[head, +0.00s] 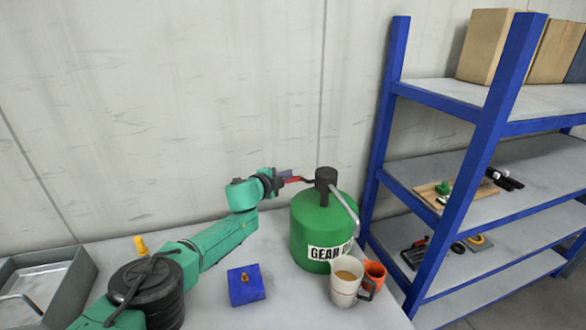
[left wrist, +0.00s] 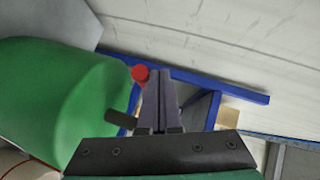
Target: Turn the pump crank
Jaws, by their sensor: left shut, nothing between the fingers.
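A green drum (head: 312,225) with a label starting "GEAR" stands on the table near the wall; its curved side fills the left of the left wrist view (left wrist: 50,95). A dark pump head (head: 326,178) sits on top. The crank, with a red handle (head: 293,179), reaches left from it; the red handle end (left wrist: 139,73) also shows in the wrist view. My left gripper (head: 286,173) is shut and empty at the handle. In the wrist view its fingertips (left wrist: 159,72) lie just right of the red end; I cannot tell whether they touch. My right gripper is not in view.
A pale mug (head: 345,283) and an orange cup (head: 374,274) stand in front of the drum. A blue block (head: 245,286) lies left of them. A grey tray (head: 85,275) is at far left. A blue-framed shelf (head: 390,105) stands close on the right.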

